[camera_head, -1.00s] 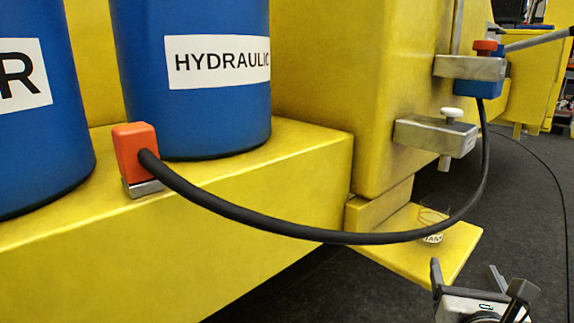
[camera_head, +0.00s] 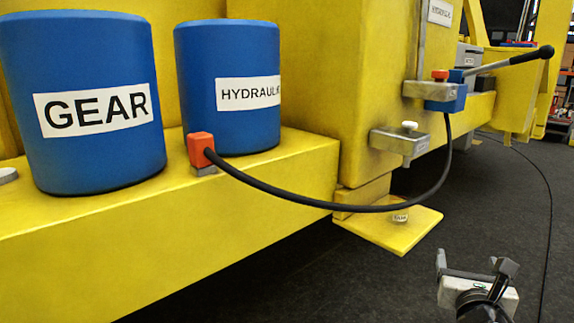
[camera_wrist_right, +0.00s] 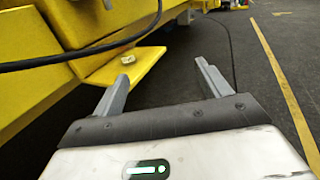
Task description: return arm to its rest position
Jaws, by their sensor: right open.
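My right gripper (camera_head: 474,264) is open and empty at the lower right of the head view, above the dark floor. In the right wrist view its two fingers (camera_wrist_right: 160,80) stand apart with nothing between them. It is in front of and to the right of the small yellow step (camera_head: 405,240), apart from it. My left gripper is in neither view.
A black hose (camera_head: 320,207) hangs from an orange connector (camera_head: 200,149) to a blue valve block (camera_head: 448,102) with a black-tipped lever (camera_head: 510,60). A metal bracket (camera_head: 398,145) sticks out below it. Blue GEAR (camera_head: 80,150) and HYDRAULIC (camera_head: 230,55) drums stand on a yellow ledge (camera_head: 130,235). The dark floor (camera_head: 350,285) is clear.

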